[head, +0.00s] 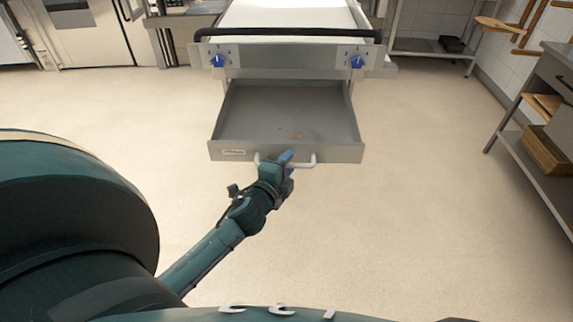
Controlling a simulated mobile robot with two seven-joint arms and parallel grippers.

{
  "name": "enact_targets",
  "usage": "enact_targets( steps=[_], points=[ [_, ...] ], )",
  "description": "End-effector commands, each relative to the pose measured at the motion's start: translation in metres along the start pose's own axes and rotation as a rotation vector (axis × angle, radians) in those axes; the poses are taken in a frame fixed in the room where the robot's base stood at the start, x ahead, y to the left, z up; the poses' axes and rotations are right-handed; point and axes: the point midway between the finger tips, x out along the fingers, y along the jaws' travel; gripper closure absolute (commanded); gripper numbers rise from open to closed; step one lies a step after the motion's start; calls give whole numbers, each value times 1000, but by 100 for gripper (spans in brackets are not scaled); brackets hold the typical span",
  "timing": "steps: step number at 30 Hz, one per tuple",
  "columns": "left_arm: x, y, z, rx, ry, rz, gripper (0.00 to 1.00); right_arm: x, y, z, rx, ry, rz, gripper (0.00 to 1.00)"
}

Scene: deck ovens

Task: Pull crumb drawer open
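The crumb drawer (250,108) is a grey metal tray pulled well out from under the machine, with a few reddish-brown crumbs on its floor. Its front panel carries a small label and a pale bar handle (308,160). My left gripper (284,157) is at the middle of this handle, with its blue fingers against the front panel. The fingers overlap the bar, so I cannot tell whether they are closed around it. My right gripper is not in the head view.
The machine (290,60) above the drawer has two blue knobs and a black front bar. A metal shelf table (535,165) with wooden boxes stands at the right. Another rack (430,48) stands at the back right. The pale floor around the drawer is clear.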

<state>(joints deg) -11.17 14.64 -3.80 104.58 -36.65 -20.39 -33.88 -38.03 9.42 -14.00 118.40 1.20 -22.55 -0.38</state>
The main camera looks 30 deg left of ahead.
Motion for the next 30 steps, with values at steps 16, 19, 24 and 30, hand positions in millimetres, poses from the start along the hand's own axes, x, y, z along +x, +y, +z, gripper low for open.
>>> enact_targets(
  steps=[16, 19, 24, 30],
  points=[
    [-52, 2, 0, -1, 1, 2, 66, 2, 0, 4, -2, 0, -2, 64],
    [-75, 3, 0, -1, 0, 3, 66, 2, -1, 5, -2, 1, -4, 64],
    [-107, 2, 0, -2, 0, 2, 66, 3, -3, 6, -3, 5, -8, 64],
    [-128, 0, 0, -1, 0, 0, 66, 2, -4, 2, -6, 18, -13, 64]
  ],
)
